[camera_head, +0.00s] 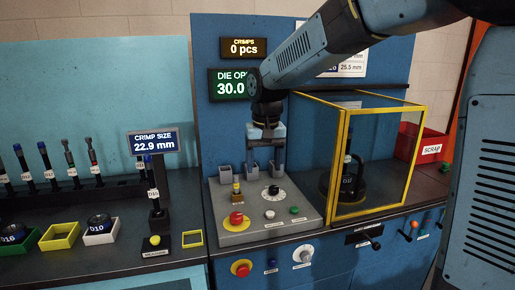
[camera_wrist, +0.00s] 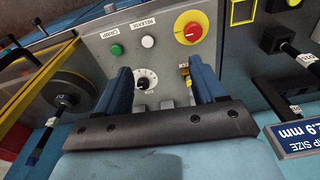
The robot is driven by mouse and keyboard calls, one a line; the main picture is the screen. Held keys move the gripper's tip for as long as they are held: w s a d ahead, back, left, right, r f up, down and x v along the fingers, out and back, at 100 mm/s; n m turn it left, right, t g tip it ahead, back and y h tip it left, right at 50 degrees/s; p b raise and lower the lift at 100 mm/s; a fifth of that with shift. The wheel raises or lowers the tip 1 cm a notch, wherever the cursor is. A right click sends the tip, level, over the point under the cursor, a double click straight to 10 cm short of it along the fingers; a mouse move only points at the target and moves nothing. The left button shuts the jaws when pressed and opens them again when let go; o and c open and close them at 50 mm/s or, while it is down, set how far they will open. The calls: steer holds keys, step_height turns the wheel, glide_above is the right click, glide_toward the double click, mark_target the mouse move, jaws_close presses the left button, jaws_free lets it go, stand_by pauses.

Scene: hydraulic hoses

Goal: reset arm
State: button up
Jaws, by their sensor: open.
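My arm reaches in from the upper right in the head view. My gripper (camera_head: 265,146) points down above the back of the grey control panel (camera_head: 240,228). In the wrist view my gripper (camera_wrist: 162,82) has its two blue fingers spread wide apart with nothing held between them. The panel's dial (camera_wrist: 146,78) and a small yellow-topped part (camera_wrist: 185,72) show in the gap beyond the fingers. The panel also carries a red emergency button (camera_head: 236,219), a white button (camera_head: 269,214) and a green button (camera_head: 294,210).
A yellow-framed clear guard (camera_head: 345,172) encloses the crimping die at right. A red scrap bin (camera_head: 432,147) stands behind it. A crimp-size gauge post (camera_head: 155,200), small trays (camera_head: 60,236) and several upright hose pieces (camera_head: 70,158) are at left.

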steer(key=s+d+r+m+t, duration=0.1)
steer(key=s+d+r, duration=0.1)
steer(key=s+d, duration=0.4)
steer(key=s+d+r+t, duration=0.1)
steer(key=s+d+r, duration=0.2)
steer(key=d, duration=0.5)
steer(key=s+d+f+m+t, duration=0.1)
steer(key=s+d+f+t, duration=0.1)
steer(key=s+d, duration=0.6)
steer(key=s, duration=0.4)
steer(key=shift+s+d, duration=0.3)
steer(key=shift+d, duration=0.05)
steer(key=shift+c, duration=0.3)
